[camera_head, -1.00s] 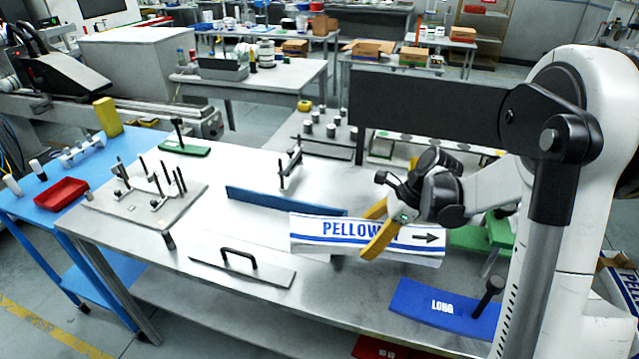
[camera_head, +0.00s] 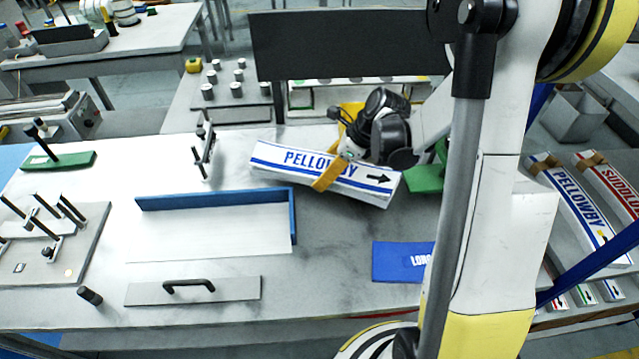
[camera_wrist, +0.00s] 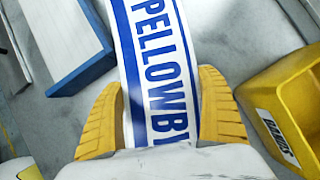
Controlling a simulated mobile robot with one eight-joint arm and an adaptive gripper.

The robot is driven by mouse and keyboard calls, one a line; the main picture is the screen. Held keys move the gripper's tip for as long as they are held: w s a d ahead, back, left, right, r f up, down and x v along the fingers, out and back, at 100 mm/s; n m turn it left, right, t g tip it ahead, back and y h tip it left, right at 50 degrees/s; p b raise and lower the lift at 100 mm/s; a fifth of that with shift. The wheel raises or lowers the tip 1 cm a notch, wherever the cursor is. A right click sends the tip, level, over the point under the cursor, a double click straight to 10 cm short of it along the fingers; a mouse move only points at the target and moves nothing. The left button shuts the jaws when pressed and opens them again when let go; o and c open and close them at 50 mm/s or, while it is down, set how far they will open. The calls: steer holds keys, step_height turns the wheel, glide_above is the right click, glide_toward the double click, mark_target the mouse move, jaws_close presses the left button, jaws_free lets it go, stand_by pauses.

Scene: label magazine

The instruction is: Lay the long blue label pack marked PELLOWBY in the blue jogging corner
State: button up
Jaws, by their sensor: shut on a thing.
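My gripper (camera_head: 335,165) is shut on the long white and blue pack marked PELLOWBY (camera_head: 290,157), gripping it near its middle. In the wrist view the pack (camera_wrist: 155,60) runs away between the yellow fingers (camera_wrist: 160,115). The pack seems held above the table, slightly tilted, with its arrow end to the right. The blue jogging corner (camera_head: 215,198) has a long back wall and a short right wall around a pale plate (camera_head: 205,235). The pack is behind and to the right of this corner, apart from it. The corner's blue wall (camera_wrist: 65,45) shows left of the pack in the wrist view.
A handled metal plate (camera_head: 195,291) lies in front of the corner. A blue LONG plate (camera_head: 400,262) is at right. A small upright stand (camera_head: 205,150) is behind the corner. A fixture with pins (camera_head: 50,240) is at left. Another PELLOWBY pack (camera_head: 575,205) lies at far right.

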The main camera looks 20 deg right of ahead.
steer(key=shift+f+b, duration=0.65)
steer(key=shift+f, duration=1.65)
steer(key=shift+f, duration=0.15)
steer(key=o, duration=1.3)
steer(key=shift+c, duration=0.2)
